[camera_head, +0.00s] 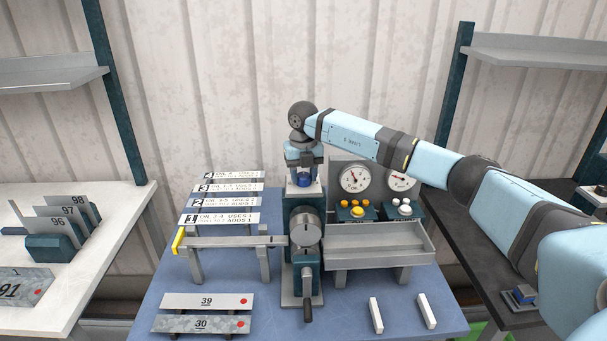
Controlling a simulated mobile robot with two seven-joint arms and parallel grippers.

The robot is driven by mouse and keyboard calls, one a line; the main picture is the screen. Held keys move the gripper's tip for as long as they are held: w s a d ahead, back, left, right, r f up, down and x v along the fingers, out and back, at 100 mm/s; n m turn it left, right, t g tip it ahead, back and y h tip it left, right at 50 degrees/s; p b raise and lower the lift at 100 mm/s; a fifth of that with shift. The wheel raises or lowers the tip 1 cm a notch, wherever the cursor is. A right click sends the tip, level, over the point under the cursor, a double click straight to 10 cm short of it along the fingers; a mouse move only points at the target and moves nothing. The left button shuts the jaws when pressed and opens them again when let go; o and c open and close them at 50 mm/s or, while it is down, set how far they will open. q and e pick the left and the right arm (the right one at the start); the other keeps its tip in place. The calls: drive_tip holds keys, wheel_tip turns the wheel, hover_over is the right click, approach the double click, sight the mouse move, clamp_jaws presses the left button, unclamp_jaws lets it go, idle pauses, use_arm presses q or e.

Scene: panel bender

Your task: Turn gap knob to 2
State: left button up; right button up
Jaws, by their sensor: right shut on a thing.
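The panel bender (303,265) stands in the middle of the blue table. A blue knob (304,181) sits on top of its column, on a pale plate. My right gripper (304,172) points down from above and is shut on this blue knob. The fingers hide part of the knob, and no number or pointer on it can be read. A round grey dial (306,231) is on the machine's front, with a crank handle (307,311) below it. My left gripper is not in view.
Several numbered label plates (222,218) stand at left behind a bar with a yellow end (178,241). Two gauges (354,178) and coloured buttons stand behind a grey tray (378,257). Plates 39 (206,301) and 30 (201,324) lie at the front; two white bars (427,310) lie right.

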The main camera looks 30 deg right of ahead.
sight(304, 175)
drive_tip(key=m, duration=0.4)
drive_tip(key=shift+m, duration=0.3)
idle(0.3)
drive_tip(key=o, duration=0.9)
drive_tip(key=shift+o, duration=0.2)
drive_tip(key=shift+r, duration=0.1)
wheel_tip(304, 175, up, 14)
drive_tip(key=b, duration=0.2)
drive_tip(key=shift+f, duration=0.25)
